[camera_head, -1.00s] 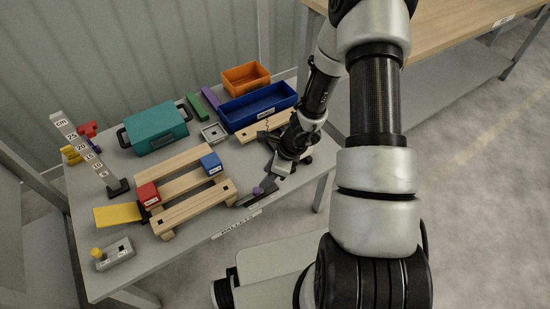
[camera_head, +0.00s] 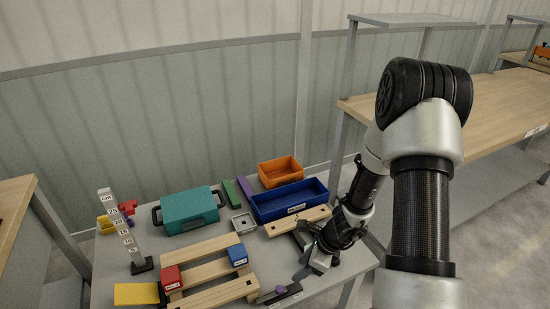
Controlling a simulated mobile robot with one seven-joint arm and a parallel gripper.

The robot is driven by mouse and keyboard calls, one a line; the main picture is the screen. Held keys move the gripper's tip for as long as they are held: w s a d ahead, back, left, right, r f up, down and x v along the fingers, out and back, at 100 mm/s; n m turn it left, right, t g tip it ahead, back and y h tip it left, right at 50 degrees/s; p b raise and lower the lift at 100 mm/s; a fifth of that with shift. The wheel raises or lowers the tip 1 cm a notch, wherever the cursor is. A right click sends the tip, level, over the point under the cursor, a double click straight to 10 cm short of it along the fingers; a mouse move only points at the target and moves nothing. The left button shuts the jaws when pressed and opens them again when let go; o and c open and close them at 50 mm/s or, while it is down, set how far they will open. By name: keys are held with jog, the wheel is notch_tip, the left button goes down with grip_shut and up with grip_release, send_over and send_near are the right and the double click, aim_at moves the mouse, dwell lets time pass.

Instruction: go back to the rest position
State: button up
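My gripper (camera_head: 308,264) is at the end of my arm, low over the right front part of the grey table (camera_head: 110,262). It is close to a dark angled piece with a purple knob (camera_head: 280,290) at the table's front edge. I cannot tell whether the two touch. The fingers are small and dark here, and the arm hides part of them, so their opening does not show clearly. I see no object clearly held.
A wooden pallet (camera_head: 205,272) carries a red block (camera_head: 171,278) and a blue block (camera_head: 237,254). Behind are a teal case (camera_head: 190,210), a blue bin (camera_head: 290,201) and an orange bin (camera_head: 280,171). A height gauge (camera_head: 122,228) stands at left.

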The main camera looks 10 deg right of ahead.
jog(key=a+r+n+t, duration=0.15)
jog(key=r+n, duration=0.35)
jog(key=r, duration=0.6)
jog(key=a+r+n, duration=0.3)
jog(key=r+n, duration=0.3)
jog(key=r, duration=0.4)
jog(key=s+d+r+n+t+h, duration=0.1)
jog(key=s+d+r+n+h, duration=0.1)
jog(key=s+r+n, duration=0.55)
jog(key=s+d+r+n+t+h, duration=0.1)
jog(key=s+d+r+n+h, duration=0.1)
jog(key=s+r+n, duration=0.5)
notch_tip(320, 180, up, 17)
jog(key=s+m+p, duration=0.1)
jog(key=m+p, duration=0.1)
jog(key=p, duration=1.2)
jog(key=shift+s+d, duration=0.15)
jog(key=shift+d, duration=0.2)
jog(key=shift+r, duration=0.1)
jog(key=shift+a, duration=0.1)
